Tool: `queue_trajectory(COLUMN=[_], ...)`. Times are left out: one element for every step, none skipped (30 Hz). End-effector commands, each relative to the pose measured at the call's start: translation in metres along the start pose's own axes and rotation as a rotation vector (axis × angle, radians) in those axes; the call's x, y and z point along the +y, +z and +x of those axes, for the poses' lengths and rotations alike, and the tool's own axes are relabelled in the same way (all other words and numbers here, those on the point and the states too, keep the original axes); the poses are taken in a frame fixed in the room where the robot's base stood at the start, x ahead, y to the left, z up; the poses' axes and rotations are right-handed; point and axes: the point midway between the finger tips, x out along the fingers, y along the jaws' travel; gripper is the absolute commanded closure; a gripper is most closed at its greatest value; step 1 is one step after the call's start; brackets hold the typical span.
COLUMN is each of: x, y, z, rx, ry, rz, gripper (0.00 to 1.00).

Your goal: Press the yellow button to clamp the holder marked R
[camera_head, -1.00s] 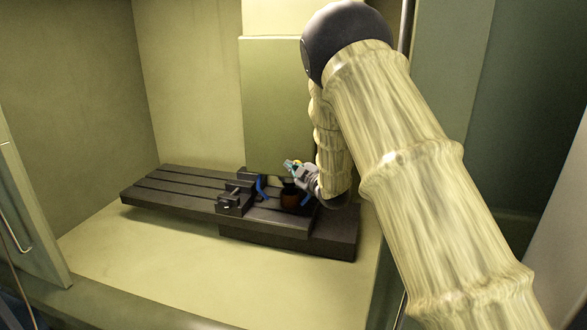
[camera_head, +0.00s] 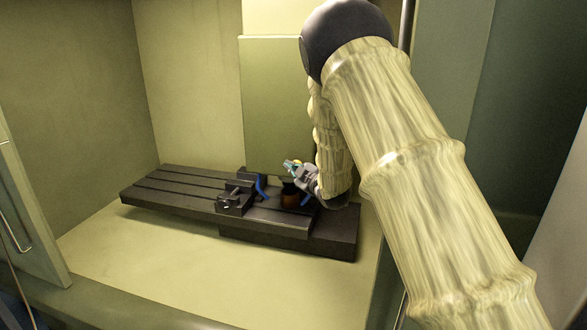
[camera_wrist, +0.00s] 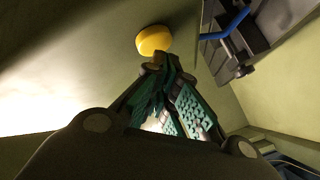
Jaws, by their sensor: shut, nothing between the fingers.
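The yellow button (camera_wrist: 154,40) is a round dome on a pale panel, just beyond the fingertips in the wrist view. In the head view a small yellow patch (camera_head: 297,161) shows behind my gripper (camera_head: 290,166). My gripper also shows in the wrist view (camera_wrist: 163,62); its fingers are together with nothing between them. The tips overlap the button's lower edge in the picture; I cannot tell whether they touch it. A brown-orange round part (camera_head: 290,199) sits on the dark bed below my gripper. No R mark is readable, so I cannot tell which part is the marked holder.
The dark slotted bed (camera_head: 175,190) carries a dark vise-like block (camera_head: 232,203) and a blue curved piece (camera_head: 261,187), also in the wrist view (camera_wrist: 230,22). Pale enclosure walls surround the bed. The floor in front (camera_head: 170,265) is clear.

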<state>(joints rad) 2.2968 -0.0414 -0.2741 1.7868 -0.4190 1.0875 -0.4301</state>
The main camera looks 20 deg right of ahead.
Motion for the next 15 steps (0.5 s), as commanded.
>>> queue_trajectory(x=[-0.0018,-0.0025,-0.0035,-0.0041,-0.0047,-0.0051,-0.0053,-0.0052,-0.0052,-0.0051,-0.0051,-0.005,-0.005,-0.005,-0.0052], y=[-0.0012,-0.0019,-0.0027,-0.0032,-0.0036,-0.004,-0.0041,-0.0043,-0.0044,-0.0044,-0.0044,-0.0045,-0.0045,-0.0045,-0.0046], z=[-0.0014,-0.0023,-0.0035,-0.0043,-0.005,-0.0057,-0.006,-0.0061,-0.0061,-0.006,-0.006,-0.006,-0.0059,-0.0059,-0.0061], rx=[0.001,0.001,0.001,0.0,0.0,0.0,0.0,0.0,0.0,0.0,0.0,0.0,0.0,0.0,0.0], ry=[0.0,0.0,0.0,-0.001,-0.001,-0.001,-0.001,-0.001,-0.001,-0.001,-0.001,-0.001,-0.001,-0.001,-0.001], rz=[0.0,0.0,0.0,0.0,0.0,0.0,0.0,0.0,0.0,0.0,0.0,0.0,0.0,0.0,0.0], gripper=[1.0,1.0,1.0,1.0,1.0,1.0,1.0,1.0,1.0,1.0,1.0,1.0,1.0,1.0,1.0])
